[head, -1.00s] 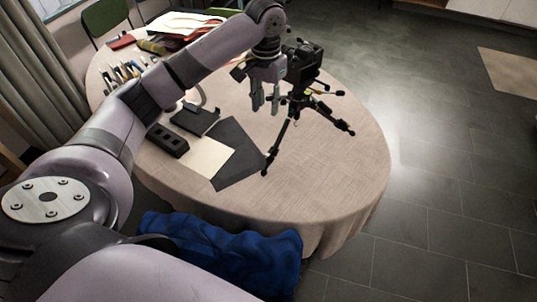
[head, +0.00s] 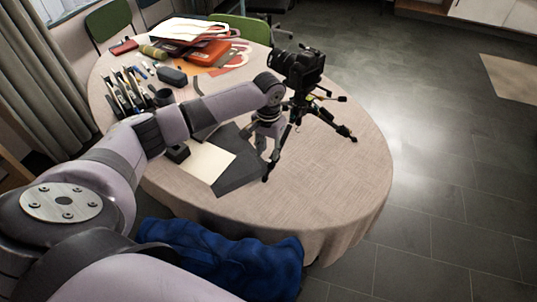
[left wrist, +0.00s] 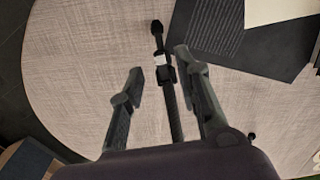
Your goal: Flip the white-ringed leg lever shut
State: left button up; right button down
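The black tripod (head: 325,117) stands on the round table (head: 330,190) with a camera (head: 300,66) on top. In the left wrist view one dark leg (left wrist: 172,105) runs down the middle, with a white ring (left wrist: 161,61) and a black lever (left wrist: 168,75) beside it. Its foot (left wrist: 156,27) lies beyond the ring. My left gripper (left wrist: 159,62) is open, one finger on each side of this leg near the ring, with gaps showing. In the head view my left gripper (head: 268,143) is low beside the near leg, partly hidden by my arm. My right gripper is not in view.
A dark mat (head: 236,176) and a cream sheet (head: 208,161) lie left of the leg. Pens, pouches and an orange case (head: 207,51) fill the far left of the table. The table's front right is clear. Blue cloth (head: 225,258) hangs in front.

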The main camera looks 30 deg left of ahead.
aim_at(268, 160)
pick_arm(q)
jog(key=shift+f, duration=1.65)
grip_shut()
